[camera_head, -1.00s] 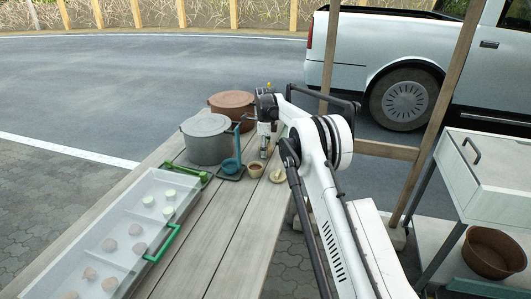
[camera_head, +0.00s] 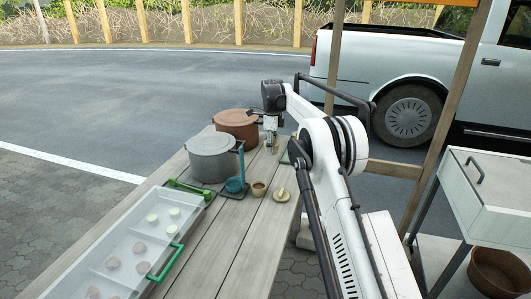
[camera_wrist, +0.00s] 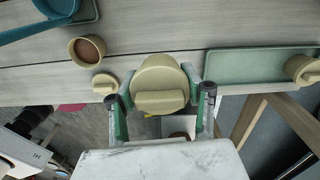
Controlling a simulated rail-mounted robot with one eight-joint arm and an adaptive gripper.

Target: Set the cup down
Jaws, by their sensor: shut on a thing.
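A beige round cup (camera_wrist: 160,72) sits between the fingers of my gripper (camera_wrist: 160,105) in the wrist view; the gripper is shut on it. In the head view my gripper (camera_head: 270,143) is over the far part of the table, right of the pots, and the held cup is too small to make out clearly. In the wrist view the held cup appears at the table's edge, left of a green tray (camera_wrist: 240,66). I cannot tell whether its base touches anything.
A small cup with brown contents (camera_wrist: 87,50) and a beige lid (camera_wrist: 103,82) are on the table. Another beige cup (camera_wrist: 302,69) is at the green tray's right end. A grey pot (camera_head: 211,160), a brown pot (camera_head: 237,124) and a blue ladle (camera_head: 235,184) stand left of my gripper.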

